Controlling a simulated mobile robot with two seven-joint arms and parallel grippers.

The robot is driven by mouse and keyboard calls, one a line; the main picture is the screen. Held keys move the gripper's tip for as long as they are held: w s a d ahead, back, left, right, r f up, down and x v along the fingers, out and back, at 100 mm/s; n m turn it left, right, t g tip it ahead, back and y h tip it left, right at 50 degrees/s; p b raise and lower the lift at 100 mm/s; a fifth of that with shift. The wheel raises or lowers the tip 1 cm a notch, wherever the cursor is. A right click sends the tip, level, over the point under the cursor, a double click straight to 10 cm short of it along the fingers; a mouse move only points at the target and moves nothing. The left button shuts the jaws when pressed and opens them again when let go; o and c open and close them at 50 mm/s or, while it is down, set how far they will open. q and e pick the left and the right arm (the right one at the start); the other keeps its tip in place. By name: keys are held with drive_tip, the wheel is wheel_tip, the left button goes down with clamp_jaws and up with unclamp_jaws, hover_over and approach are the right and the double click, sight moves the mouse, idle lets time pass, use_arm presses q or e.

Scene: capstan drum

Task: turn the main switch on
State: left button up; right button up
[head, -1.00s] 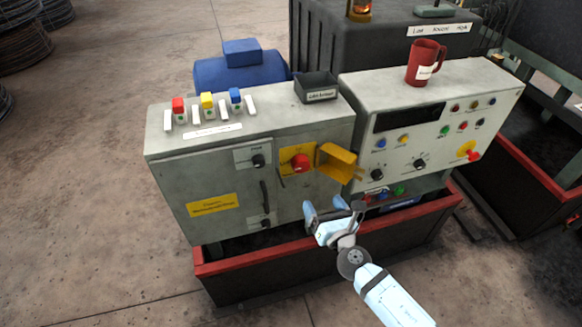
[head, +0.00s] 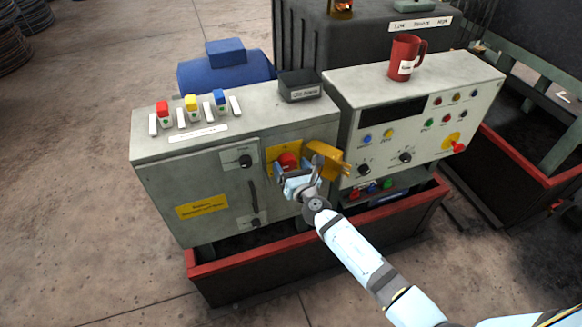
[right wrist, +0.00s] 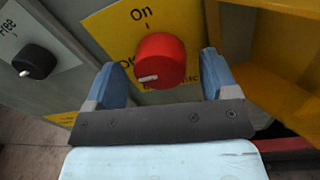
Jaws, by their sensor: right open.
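The main switch is a red knob (head: 288,161) on a yellow plate on the front of the left grey cabinet. In the right wrist view the red knob (right wrist: 160,58) has a white mark at its lower left, toward the partly hidden "Off" label; "On" is printed above. My right gripper (head: 297,169) is open in front of the knob. In the right wrist view its blue fingers stand on either side of the knob, and I cannot tell whether they touch it. A yellow cover (head: 327,157) stands swung open right of the switch. My left gripper is not in view.
A black "Free" knob (right wrist: 36,62) sits left of the switch, with a handle below it. A second grey panel (head: 420,120) with knobs and lamps stands to the right, a red mug (head: 402,58) on top. A red-rimmed tray (head: 240,262) lies below.

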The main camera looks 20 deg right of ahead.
drive_tip(key=shift+c, duration=0.3)
drive_tip(key=c, duration=0.9)
